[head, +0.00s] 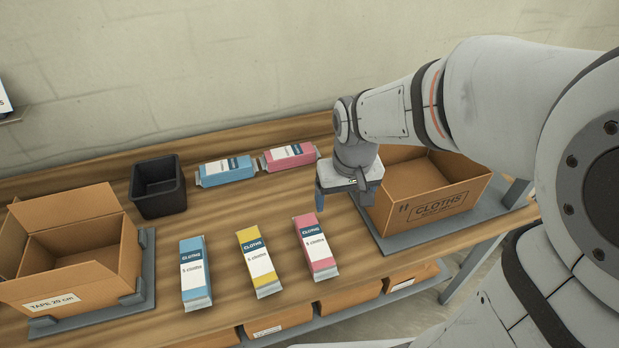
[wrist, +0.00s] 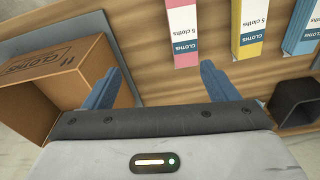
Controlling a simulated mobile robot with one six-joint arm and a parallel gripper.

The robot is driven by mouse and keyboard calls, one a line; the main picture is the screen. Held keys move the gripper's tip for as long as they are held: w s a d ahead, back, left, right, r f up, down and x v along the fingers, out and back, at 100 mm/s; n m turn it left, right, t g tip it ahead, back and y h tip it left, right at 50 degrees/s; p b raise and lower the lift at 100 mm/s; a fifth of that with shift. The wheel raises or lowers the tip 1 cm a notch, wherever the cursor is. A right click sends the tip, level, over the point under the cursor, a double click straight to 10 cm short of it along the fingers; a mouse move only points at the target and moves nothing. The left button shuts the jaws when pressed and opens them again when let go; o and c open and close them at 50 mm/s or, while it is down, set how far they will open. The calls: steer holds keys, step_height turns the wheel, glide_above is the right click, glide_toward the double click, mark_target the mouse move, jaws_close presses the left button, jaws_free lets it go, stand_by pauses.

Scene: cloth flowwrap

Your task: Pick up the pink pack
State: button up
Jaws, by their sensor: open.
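Two pink packs are on the wooden table. One pink pack (head: 316,247) lies at the right end of the front row, with a white label reading "5 cloths". It also shows at the top of the wrist view (wrist: 183,35). The other pink pack (head: 289,157) lies farther back, beside a blue pack. My gripper (head: 343,198) is open and empty above the table, behind and right of the front pink pack and left of the cloths box. In the wrist view its blue fingers (wrist: 160,72) stand apart, with bare wood between them.
A cardboard cloths box (head: 430,195) stands close right of my gripper. A yellow pack (head: 258,262) and blue pack (head: 195,273) lie left of the front pink pack.

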steer(key=n+g+b, duration=0.1)
steer(key=b, duration=0.3)
glide_above(313, 236)
step_height(313, 236, down, 13)
steer(key=shift+w+f, duration=0.1)
step_height(313, 236, down, 8)
steer(key=shift+r, duration=0.1)
steer(key=c, duration=1.1)
